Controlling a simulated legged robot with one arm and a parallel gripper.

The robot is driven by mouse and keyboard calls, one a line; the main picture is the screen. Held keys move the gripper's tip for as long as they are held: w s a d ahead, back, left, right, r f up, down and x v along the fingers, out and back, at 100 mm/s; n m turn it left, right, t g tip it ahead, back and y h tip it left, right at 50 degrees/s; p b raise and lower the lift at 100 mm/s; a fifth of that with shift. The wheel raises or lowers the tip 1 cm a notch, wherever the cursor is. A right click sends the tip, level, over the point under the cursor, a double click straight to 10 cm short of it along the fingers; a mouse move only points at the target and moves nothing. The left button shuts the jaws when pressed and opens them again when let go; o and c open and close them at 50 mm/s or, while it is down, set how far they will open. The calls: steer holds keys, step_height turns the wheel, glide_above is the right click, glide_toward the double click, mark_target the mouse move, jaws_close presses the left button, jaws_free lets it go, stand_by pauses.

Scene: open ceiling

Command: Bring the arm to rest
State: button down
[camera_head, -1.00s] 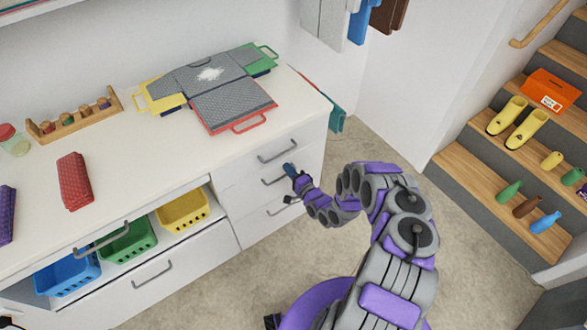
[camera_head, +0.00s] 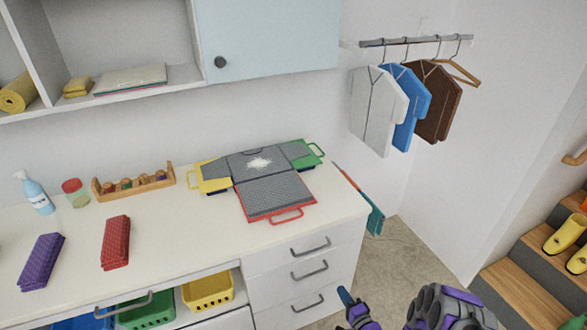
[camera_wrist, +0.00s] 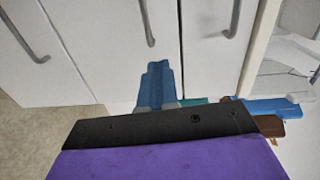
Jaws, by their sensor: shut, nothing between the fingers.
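My gripper (camera_head: 345,296) is at the bottom of the head view, to the right of the lowest drawer handle in the picture. Its blue fingertips are together and hold nothing. In the wrist view the blue fingers (camera_wrist: 157,84) point toward the white drawer fronts (camera_wrist: 105,45) and appear apart from the handles. My purple and grey arm is mostly cut off by the lower edge of the head view.
Drawer handles (camera_head: 309,270) stick out near my gripper. Open floor (camera_head: 405,260) lies right of the cabinet. Stairs (camera_head: 525,275) stand at the right and hangers (camera_head: 417,42) on the wall.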

steer(key=w+d+r+n+g+h, duration=0.45)
steer(key=d+r+n+g, duration=0.35)
steer(key=d, duration=0.4)
steer(key=s+a+r+g+h, duration=0.1)
steer(key=s+r, duration=0.3)
steer(key=r, duration=0.3)
steer(key=s+r+n+g+h, duration=0.1)
steer(key=s+r+g+h, duration=0.15)
steer(key=r, duration=0.45)
steer(key=s+a+r+g+h, duration=0.1)
steer(key=s+r, duration=0.3)
steer(key=r, duration=0.3)
steer(key=s+a+r+n+g+y, duration=0.1)
steer(key=s+a+r, duration=0.3)
steer(key=s, duration=0.6)
steer(key=s+a+r+n+g+y, duration=0.1)
steer(key=s+a+r+n+g, duration=0.1)
steer(key=s+a+r, duration=0.3)
steer(key=s+a+r+n+g+y, duration=0.1)
steer(key=s+a+r, duration=0.4)
steer(key=s, duration=1.2)
steer(key=a+g, duration=0.1)
steer(key=a, duration=0.3)
steer(key=shift+a+r+n+g, duration=0.15)
steer(key=shift+a+n+g, duration=0.2)
steer(key=shift+a+n, duration=0.05)
steer(key=shift+w, duration=0.1)
